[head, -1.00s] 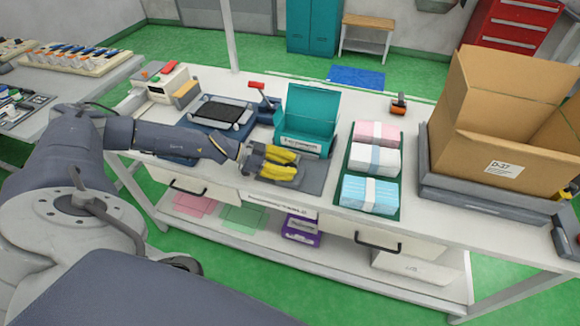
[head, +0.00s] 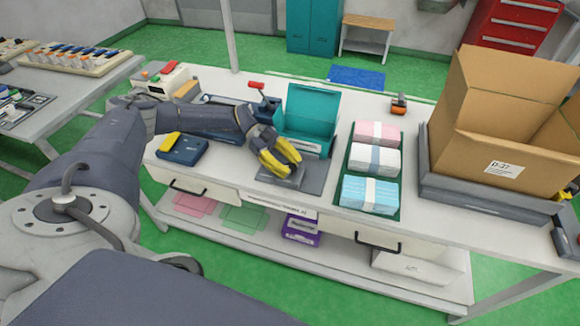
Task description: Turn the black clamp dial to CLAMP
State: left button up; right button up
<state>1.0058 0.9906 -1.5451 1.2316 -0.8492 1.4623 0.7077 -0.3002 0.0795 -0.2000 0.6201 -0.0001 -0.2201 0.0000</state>
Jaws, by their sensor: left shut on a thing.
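My left gripper (head: 274,156) reaches in from the left, its yellow fingers low over the dark grey plate (head: 312,176) in front of the teal open-lidded box (head: 308,112). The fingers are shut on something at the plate. It appears to be the black clamp dial, but the fingers cover it, and neither its pointer nor the CLAMP mark can be read.
A navy box with a yellow part (head: 182,148) lies left of the gripper. A red-handled device (head: 262,98) stands behind it. A green tray (head: 347,190) of packs and a cardboard box (head: 500,120) stand to the right.

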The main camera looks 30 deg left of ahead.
pick_arm(q)
jog(key=shift+d+r+m+g, duration=0.1)
jog(key=shift+m+g, duration=0.6)
jog(key=o, duration=1.1)
jog(key=shift+o, duration=0.2)
jog(key=v, duration=1.2)
jog(key=shift+o, duration=0.2)
